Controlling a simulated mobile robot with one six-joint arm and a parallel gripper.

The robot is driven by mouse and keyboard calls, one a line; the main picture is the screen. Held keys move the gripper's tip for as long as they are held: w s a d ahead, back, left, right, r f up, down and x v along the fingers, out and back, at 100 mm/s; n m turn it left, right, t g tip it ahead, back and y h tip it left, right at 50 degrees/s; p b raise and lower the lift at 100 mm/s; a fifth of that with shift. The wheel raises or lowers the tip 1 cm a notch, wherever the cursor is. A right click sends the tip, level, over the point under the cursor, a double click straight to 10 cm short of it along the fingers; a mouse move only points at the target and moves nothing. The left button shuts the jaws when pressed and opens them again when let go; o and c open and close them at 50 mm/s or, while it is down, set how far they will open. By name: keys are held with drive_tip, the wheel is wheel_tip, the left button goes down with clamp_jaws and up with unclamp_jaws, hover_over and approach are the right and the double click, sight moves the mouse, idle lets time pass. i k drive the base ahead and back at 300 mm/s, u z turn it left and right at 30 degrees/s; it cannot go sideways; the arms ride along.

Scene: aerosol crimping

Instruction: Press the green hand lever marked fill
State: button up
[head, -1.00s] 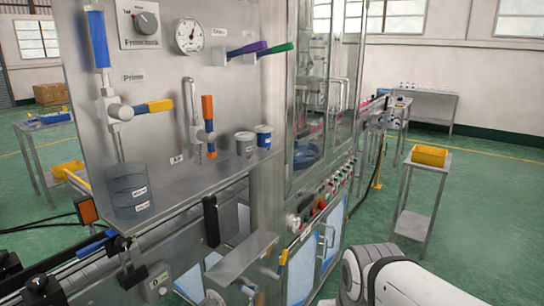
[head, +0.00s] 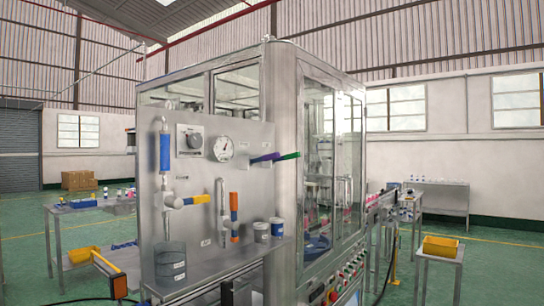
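The green hand lever (head: 289,156) sticks out to the right from the upper right of the steel panel (head: 204,150) in the head view. A purple hand lever (head: 265,158) is right beside it, slightly to the left, and the two partly overlap. Small white labels sit above the levers, but their words are too small to read. My gripper is not in view.
A pressure gauge (head: 223,149), a dial (head: 193,139), a yellow-handled valve (head: 195,200) and an orange handle (head: 234,207) are on the panel. A glass-walled cabinet (head: 334,160) stands right of the levers. Cups (head: 262,232) stand on the ledge below.

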sight(288, 156)
drive_tip(key=u, duration=0.1)
drive_tip(key=i, duration=0.9)
drive_tip(key=u, duration=0.1)
